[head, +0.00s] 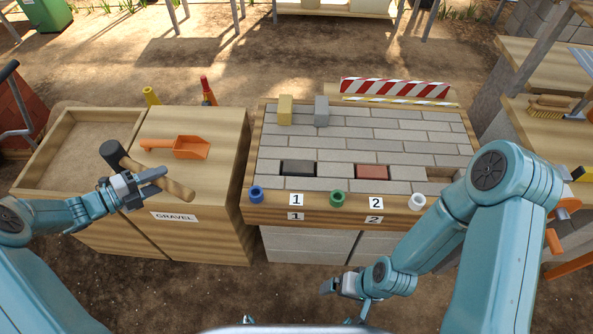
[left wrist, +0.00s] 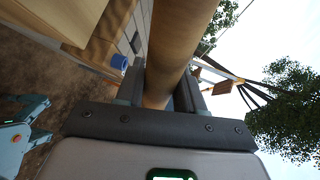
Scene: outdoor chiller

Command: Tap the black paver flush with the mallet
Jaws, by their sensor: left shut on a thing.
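The mallet has a black head (head: 112,153) and a wooden handle (head: 178,188). My left gripper (head: 145,181) is shut on the handle and holds it over the gravel-labelled box. The handle fills the middle of the left wrist view (left wrist: 178,45). The black paver (head: 299,168) sits in the paved bench behind label 1, to the right of the mallet and apart from it. Its height against the grey pavers is hard to tell. My right gripper (head: 345,294) is low in front of the bench, empty, its fingers apart.
A red paver (head: 372,172) sits behind label 2, with an open slot (head: 440,174) to its right. Yellow (head: 285,110) and grey (head: 321,111) blocks stand at the back left. Blue (head: 256,194), green (head: 337,198) and white (head: 417,202) cups line the front edge. An orange scoop (head: 190,147) lies on the gravel box.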

